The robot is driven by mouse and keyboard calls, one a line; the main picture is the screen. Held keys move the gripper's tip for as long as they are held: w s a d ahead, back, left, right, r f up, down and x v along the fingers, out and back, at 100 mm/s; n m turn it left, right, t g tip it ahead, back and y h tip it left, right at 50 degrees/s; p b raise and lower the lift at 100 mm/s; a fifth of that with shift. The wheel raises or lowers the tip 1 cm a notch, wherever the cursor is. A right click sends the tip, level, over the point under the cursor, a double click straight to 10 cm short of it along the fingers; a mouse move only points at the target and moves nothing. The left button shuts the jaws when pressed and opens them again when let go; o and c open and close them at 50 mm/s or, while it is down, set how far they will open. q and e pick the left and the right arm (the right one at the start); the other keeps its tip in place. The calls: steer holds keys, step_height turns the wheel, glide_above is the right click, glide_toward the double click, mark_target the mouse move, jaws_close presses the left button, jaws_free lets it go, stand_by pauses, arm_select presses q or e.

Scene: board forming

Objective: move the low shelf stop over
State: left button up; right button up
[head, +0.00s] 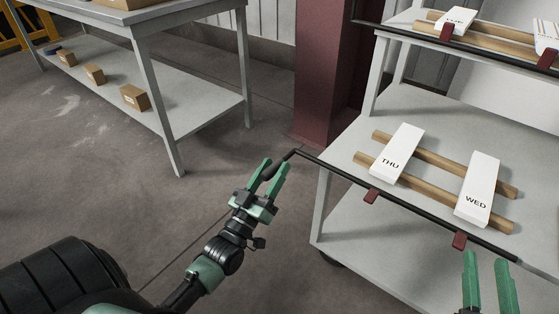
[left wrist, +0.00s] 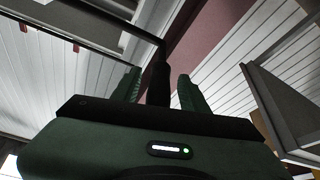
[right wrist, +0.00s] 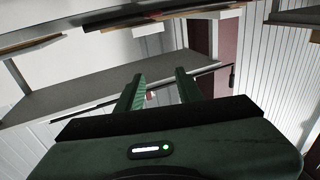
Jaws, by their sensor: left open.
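The low shelf stop (head: 334,172) is a thin black bar along the front edge of the low shelf (head: 349,204), with a thicker dark grip at its left end. My left gripper (head: 276,170) is open, its green fingers on either side of that grip. In the left wrist view the dark grip (left wrist: 160,78) shows between the fingers; contact cannot be told. My right gripper (head: 487,258) is open and empty in front of the shelf's right part, near a red bracket (head: 460,240). The right wrist view shows its fingers (right wrist: 160,82) apart.
White boards marked THU (head: 397,153) and WED (head: 478,190) lie across two wooden rails (head: 438,157) on the low shelf. Another red bracket (head: 372,195) sits on the front edge. The upper shelf has its own black bar (head: 400,33). A grey table (head: 205,120) stands back left.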

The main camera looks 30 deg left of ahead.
mark_target(280, 159)
arm_select(q)
steer(key=shift+x, duration=1.7)
jaws_close()
arm_select(e)
step_height(280, 159, up, 2)
steer(key=shift+a+r+t, duration=0.15)
steer(key=shift+r+t, duration=0.1)
steer(key=shift+t, duration=0.45)
